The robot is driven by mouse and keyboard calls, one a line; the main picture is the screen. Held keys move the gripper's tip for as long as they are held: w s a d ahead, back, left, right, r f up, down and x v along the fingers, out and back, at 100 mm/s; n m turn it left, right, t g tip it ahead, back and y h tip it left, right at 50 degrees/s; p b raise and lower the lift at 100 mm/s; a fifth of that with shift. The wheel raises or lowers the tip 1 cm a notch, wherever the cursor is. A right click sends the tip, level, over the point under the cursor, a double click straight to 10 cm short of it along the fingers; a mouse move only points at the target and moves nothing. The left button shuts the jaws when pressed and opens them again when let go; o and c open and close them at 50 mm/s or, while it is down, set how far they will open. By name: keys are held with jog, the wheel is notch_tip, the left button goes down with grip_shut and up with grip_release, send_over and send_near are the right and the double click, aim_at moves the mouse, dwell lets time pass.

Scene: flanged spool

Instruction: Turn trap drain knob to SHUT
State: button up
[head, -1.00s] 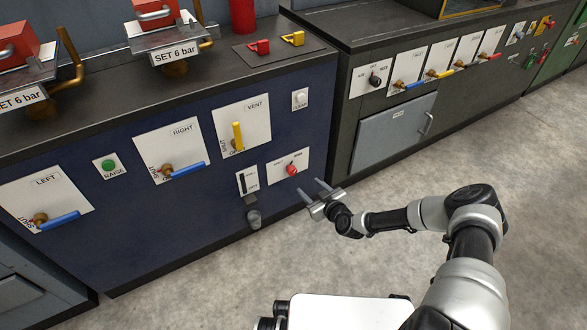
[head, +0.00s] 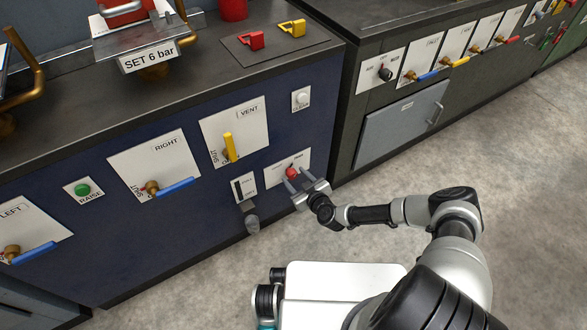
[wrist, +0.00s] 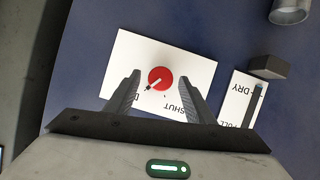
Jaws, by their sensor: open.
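The trap drain knob (head: 291,173) is a small red round knob on a white plate (head: 273,181) low on the blue cabinet front. The word SHUT shows upside down on the plate, and another label is mostly hidden by a finger. My gripper (head: 300,180) is open in front of the knob. In the wrist view my gripper's fingers (wrist: 161,95) stand to either side of the knob, with gaps; I cannot tell whether they reach its depth.
A FULL/DRY gauge plate (wrist: 238,98) is beside the knob plate, with a dark block and a grey cylinder (head: 253,223) near it. A yellow VENT lever (head: 230,148) is above left. A grey drawer (head: 400,124) is on the neighbouring cabinet. Open floor lies to the right.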

jog(key=shift+w+a+f, duration=0.15)
jog(key=shift+w+a, duration=0.05)
jog(key=shift+w, duration=0.1)
jog(key=c, duration=1.1)
jog(key=shift+o, duration=0.2)
